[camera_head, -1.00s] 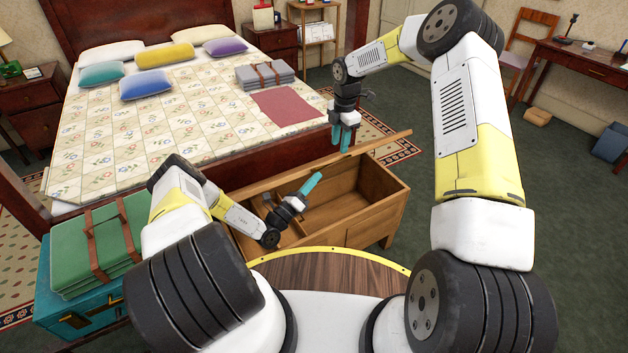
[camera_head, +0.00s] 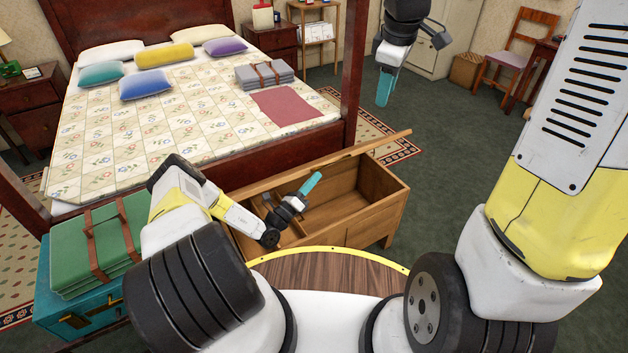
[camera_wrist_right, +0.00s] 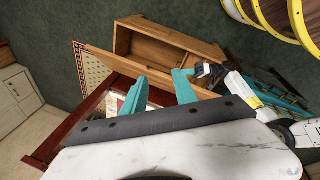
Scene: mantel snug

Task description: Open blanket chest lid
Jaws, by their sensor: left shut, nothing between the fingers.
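The wooden blanket chest (camera_head: 375,222) stands at the foot of the bed with its inside exposed. Its lid (camera_head: 385,145) is raised along the bed side, seen nearly edge-on in the head view. The right wrist view also shows the chest (camera_wrist_right: 180,42) and the raised lid (camera_wrist_right: 150,73). My left gripper (camera_head: 315,181) is shut and empty over the chest opening, its teal fingers pointing up and right. My right gripper (camera_head: 382,100) is high beyond the chest's right end, clear of the lid. Its fingers (camera_wrist_right: 158,80) are apart with nothing held.
A teal trunk (camera_head: 60,318) with folded green blankets (camera_head: 75,250) stands left of the chest. The bed (camera_head: 150,130) and its post (camera_head: 354,75) are close behind the chest. Green carpet (camera_head: 440,160) is clear to the right.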

